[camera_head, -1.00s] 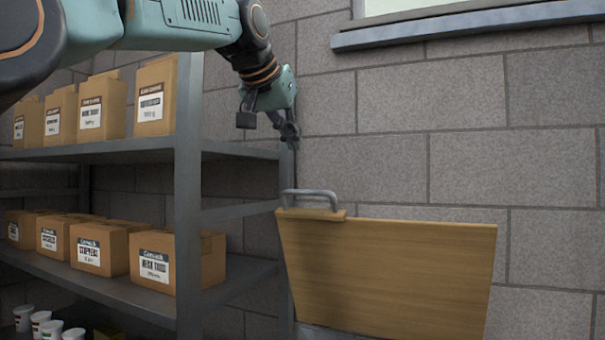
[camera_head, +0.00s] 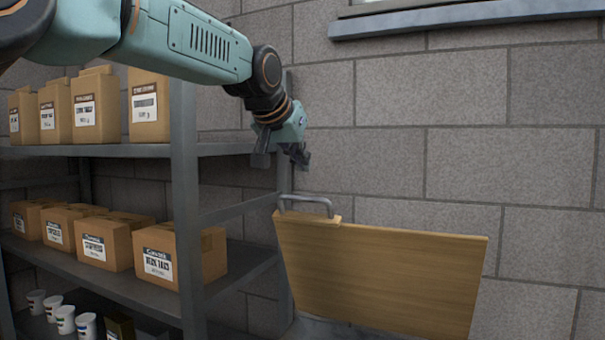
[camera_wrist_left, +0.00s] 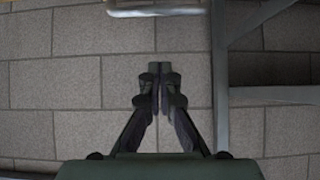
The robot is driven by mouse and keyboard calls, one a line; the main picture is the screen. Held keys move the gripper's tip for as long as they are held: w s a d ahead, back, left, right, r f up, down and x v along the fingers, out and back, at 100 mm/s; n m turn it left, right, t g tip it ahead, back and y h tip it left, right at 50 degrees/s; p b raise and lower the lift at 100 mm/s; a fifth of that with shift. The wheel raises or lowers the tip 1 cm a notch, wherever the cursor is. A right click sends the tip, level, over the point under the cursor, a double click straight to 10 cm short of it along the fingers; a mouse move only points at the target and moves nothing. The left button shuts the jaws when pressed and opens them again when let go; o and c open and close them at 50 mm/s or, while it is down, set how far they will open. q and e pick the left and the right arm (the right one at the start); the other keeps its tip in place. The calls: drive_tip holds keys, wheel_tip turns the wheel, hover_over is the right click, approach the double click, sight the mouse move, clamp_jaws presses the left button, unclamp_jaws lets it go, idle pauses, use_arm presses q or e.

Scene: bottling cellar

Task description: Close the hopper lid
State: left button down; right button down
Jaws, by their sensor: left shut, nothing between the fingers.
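The hopper lid (camera_head: 385,275) is a wooden panel standing raised, slightly tilted, in the lower middle of the head view. A grey bar handle (camera_head: 305,201) sits on its upper left edge. The hopper under the lid is mostly below the picture. My right gripper is not in view.
A grey metal shelf (camera_head: 186,220) with cardboard boxes (camera_head: 165,255) and white cups (camera_head: 65,318) stands on the left, close to the lid. A block wall (camera_head: 440,170) is behind the lid, with a window sill (camera_head: 460,22) above. The space right of my gripper is clear.

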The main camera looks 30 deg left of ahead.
sight(299, 197)
use_arm(q)
drive_tip(key=shift+w+a+f+p, duration=0.15)
drive_tip(key=shift+w+f, duration=0.3)
drive_tip(key=shift+f, duration=0.75)
drive_tip(key=shift+w+d+f+p, duration=0.1)
drive_tip(key=shift+w+f+p, duration=0.25)
drive_tip(key=shift+f, duration=0.8)
drive_tip(key=shift+s+a+f, duration=0.1)
drive_tip(key=shift+s+f, duration=0.1)
drive_tip(key=shift+s, duration=0.25)
drive_tip(key=shift+s+a+f, duration=0.1)
drive_tip(key=shift+s+a, duration=0.05)
drive_tip(key=shift+w+d, duration=0.2)
drive_tip(key=shift+w, duration=0.05)
drive_tip(key=shift+s+f, duration=0.1)
